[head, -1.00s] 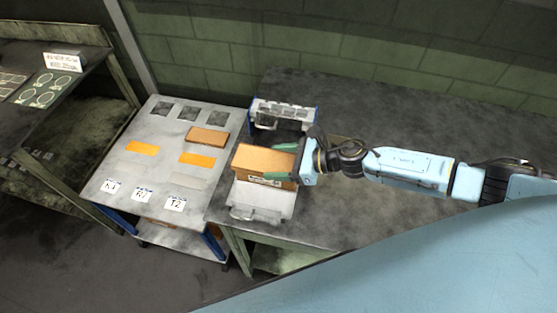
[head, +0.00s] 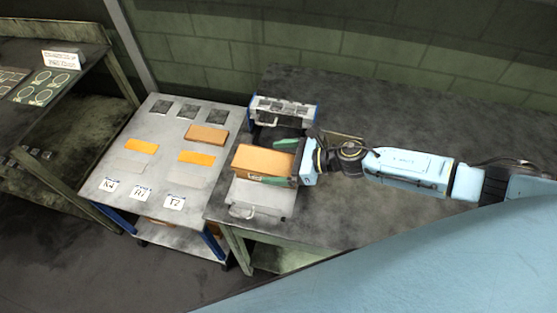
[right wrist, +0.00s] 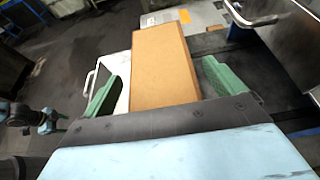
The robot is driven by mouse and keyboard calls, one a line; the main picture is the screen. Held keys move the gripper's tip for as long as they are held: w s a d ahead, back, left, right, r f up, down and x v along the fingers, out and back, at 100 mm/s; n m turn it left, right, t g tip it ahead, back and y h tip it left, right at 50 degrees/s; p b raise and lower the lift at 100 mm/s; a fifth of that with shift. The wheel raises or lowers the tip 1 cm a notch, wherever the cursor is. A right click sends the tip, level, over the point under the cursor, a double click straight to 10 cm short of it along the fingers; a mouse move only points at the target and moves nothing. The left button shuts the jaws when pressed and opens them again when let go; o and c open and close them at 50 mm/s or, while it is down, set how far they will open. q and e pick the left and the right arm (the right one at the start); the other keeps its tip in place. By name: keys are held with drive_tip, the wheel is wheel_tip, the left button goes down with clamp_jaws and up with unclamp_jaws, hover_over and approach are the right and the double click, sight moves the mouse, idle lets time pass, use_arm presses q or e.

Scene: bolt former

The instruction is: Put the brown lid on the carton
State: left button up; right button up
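A brown closed-looking box (head: 262,159), apparently the carton, lies on a light grey case on the dark bench; it also shows in the right wrist view (right wrist: 165,68). My right gripper (head: 279,161) is at its right end, with one green finger on each side. In the right wrist view my right gripper (right wrist: 162,88) is open, with a gap beside the box at the left finger. A flatter brown slab (head: 207,134), which looks like the lid, lies on the grey trolley top. I cannot tell whether a separate lid is on the box.
The grey trolley (head: 112,170) holds orange patches, dark squares and white labels K4, R7 and T2. A metal rack with blue ends (head: 283,112) stands behind the box. The bench (head: 400,115) is clear behind my right arm. A dark shelf stands at far left.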

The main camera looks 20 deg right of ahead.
drive_tip(key=b+v, duration=0.2)
drive_tip(key=v, duration=1.1)
drive_tip(key=shift+s+d, duration=0.15)
drive_tip(key=shift+s, duration=0.05)
